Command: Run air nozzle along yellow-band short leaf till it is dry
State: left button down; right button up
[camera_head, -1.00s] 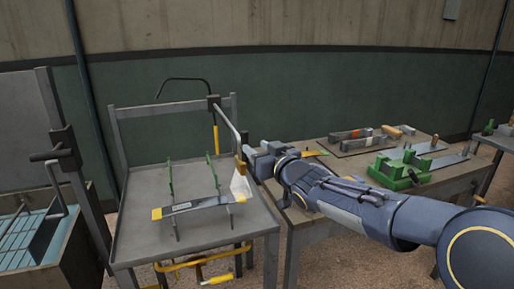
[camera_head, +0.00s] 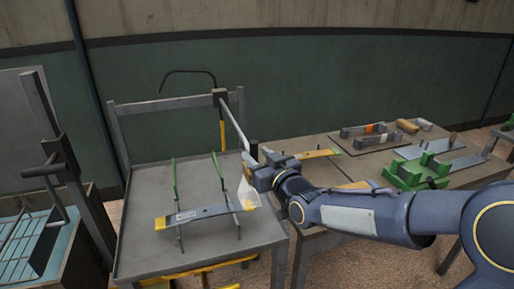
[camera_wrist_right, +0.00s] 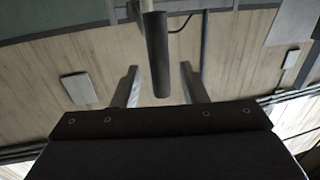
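A short grey leaf with yellow ends (camera_head: 200,213) rests across upright supports on the grey metal table. A thin swing arm (camera_head: 234,125) reaches from the table's rear post toward my right gripper. A pale cone (camera_head: 247,194) hangs below its end, near the leaf's right end; I cannot tell whether they touch. My right gripper (camera_head: 253,168) is beside the end of this arm, right of the leaf. In the right wrist view, its fingers (camera_wrist_right: 158,85) stand apart, with a dark cylinder (camera_wrist_right: 157,55) between them and gaps on both sides. My left gripper is out of view.
Green uprights (camera_head: 218,170) rise behind the leaf. A second table on the right holds a yellow-ended strip (camera_head: 318,153), a green fixture (camera_head: 412,172) and several blocks. A bin with a grid (camera_head: 22,240) stands at the left. The grey table's front left is bare.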

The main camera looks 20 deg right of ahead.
jog(key=shift+x, duration=1.3)
grip_shut()
